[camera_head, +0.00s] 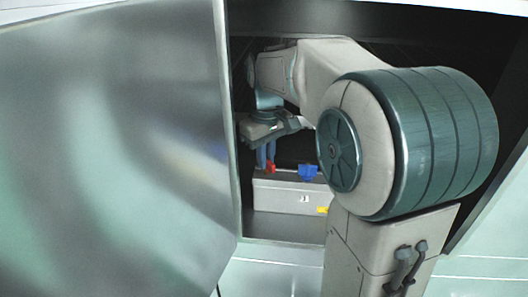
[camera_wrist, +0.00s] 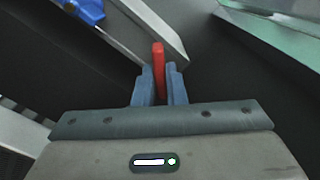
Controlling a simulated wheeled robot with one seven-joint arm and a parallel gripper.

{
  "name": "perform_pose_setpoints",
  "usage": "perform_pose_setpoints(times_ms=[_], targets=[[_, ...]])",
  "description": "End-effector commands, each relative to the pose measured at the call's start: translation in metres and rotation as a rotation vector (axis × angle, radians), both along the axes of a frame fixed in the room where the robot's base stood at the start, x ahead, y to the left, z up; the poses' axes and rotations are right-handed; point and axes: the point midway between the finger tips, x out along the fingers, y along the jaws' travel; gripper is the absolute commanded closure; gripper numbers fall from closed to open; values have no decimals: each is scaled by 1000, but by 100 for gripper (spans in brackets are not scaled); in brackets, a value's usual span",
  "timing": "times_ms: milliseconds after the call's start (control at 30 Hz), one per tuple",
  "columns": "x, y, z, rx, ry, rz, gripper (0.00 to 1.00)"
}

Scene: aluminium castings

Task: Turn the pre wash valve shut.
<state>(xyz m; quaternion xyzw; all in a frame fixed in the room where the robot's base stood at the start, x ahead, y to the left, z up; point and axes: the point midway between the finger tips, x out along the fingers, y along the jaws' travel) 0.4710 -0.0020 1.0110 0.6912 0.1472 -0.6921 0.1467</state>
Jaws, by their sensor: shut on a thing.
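My gripper (camera_head: 266,158) reaches into the open cabinet, pointing down at the left end of a pale grey box (camera_head: 278,196). In the wrist view its blue fingers (camera_wrist: 159,78) are shut on a red valve handle (camera_wrist: 158,52), whose tip sticks out beyond them. The red handle (camera_head: 271,168) shows only as a small patch in the head view. A blue valve handle (camera_head: 308,171) stands on the box to the right, apart from my gripper. It also shows in the wrist view (camera_wrist: 86,10). I cannot read which valve is the pre wash one.
A large metal door (camera_head: 110,150) stands open at the left, its edge close to my arm. The box front has a small white label (camera_head: 304,199) and a yellow one (camera_head: 322,210). The cabinet interior is dark, and my arm hides its right part.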

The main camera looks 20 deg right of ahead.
Motion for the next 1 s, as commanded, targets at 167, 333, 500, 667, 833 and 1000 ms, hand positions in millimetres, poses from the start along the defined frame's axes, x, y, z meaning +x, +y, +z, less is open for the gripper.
perform_pose_setpoints(times_ms=[167,333,500,667,833,1000], targets=[[1,1,4,1,-7,-168,100],[2,1,4,1,-7,-328,100],[2,1,3,2,-8,-483,100],[2,1,3,2,-8,-608,100],[2,1,3,3,-10,-712,100],[3,1,3,4,-11,-780,100]])
